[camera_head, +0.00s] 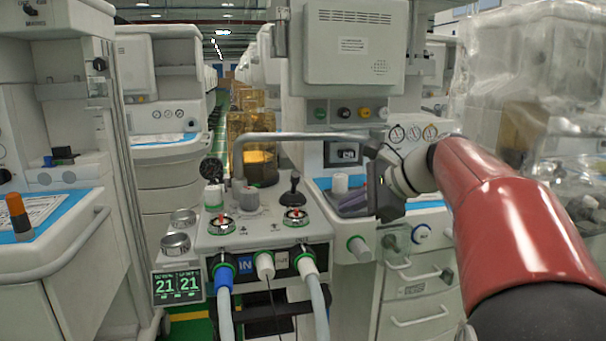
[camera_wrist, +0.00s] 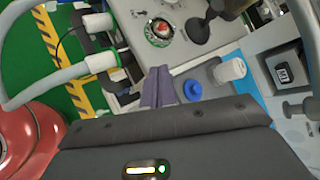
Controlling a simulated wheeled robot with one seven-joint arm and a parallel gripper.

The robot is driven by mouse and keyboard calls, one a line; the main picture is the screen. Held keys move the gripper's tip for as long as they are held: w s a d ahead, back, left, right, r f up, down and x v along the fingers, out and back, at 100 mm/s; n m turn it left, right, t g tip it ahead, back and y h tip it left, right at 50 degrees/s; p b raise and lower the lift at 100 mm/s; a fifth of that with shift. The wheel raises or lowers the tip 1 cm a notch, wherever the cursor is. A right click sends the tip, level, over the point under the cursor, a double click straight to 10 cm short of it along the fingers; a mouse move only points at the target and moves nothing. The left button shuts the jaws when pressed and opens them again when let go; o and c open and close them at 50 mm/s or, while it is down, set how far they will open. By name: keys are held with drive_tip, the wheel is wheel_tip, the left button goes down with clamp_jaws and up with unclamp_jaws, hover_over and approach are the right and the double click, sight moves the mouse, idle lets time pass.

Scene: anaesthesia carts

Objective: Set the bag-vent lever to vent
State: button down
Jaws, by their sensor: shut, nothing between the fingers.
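A black ball-topped lever (camera_head: 291,187), which looks like the bag-vent lever, stands on the grey breathing-circuit panel (camera_head: 255,228), right of the bent metal pipe. It looks nearly upright; I cannot read its position marks. In the wrist view the black lever (camera_wrist: 208,22) shows at the top, beyond my fingertips. My gripper (camera_head: 345,204) is right of the lever and apart from it. In the wrist view my gripper (camera_wrist: 160,71) has its grey-purple fingers together, with nothing held between them.
A white cylindrical knob (camera_wrist: 230,69) and a blue knob (camera_wrist: 193,90) are close to my fingers. The bent metal pipe (camera_head: 300,135) passes above the panel. Pale hoses (camera_head: 318,305) hang at the front. A gas monitor (camera_head: 179,286) is at left.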

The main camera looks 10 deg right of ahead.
drive_tip(key=w+d+r+m, duration=0.1)
drive_tip(key=w+d+r+m+t, duration=0.1)
drive_tip(key=w+d, duration=0.1)
drive_tip(key=w+d+r+m+y, duration=0.1)
drive_tip(key=d+r, duration=0.1)
drive_tip(key=shift+w+d+m+t, duration=0.15)
drive_tip(key=shift+w+m+t, duration=0.15)
drive_tip(key=shift+w, duration=0.1)
approach(295, 183)
drive_tip(key=w+f, duration=0.1)
drive_tip(key=f, duration=0.1)
drive_tip(key=w+d+f, duration=0.1)
drive_tip(key=w, duration=0.1)
drive_tip(key=shift+w+f, duration=0.15)
drive_tip(key=shift+f, duration=0.25)
drive_tip(key=shift+w+a+r+p, duration=0.2)
drive_tip(key=shift+a+r+p, duration=0.05)
drive_tip(key=shift+a, duration=0.25)
drive_tip(key=shift+w+a+r+p, duration=0.2)
drive_tip(key=shift+w+a+r, duration=0.05)
drive_tip(key=shift+a, duration=0.25)
drive_tip(key=shift+w+a+r, duration=0.1)
drive_tip(key=shift+w+a, duration=0.25)
drive_tip(key=shift+a, duration=0.15)
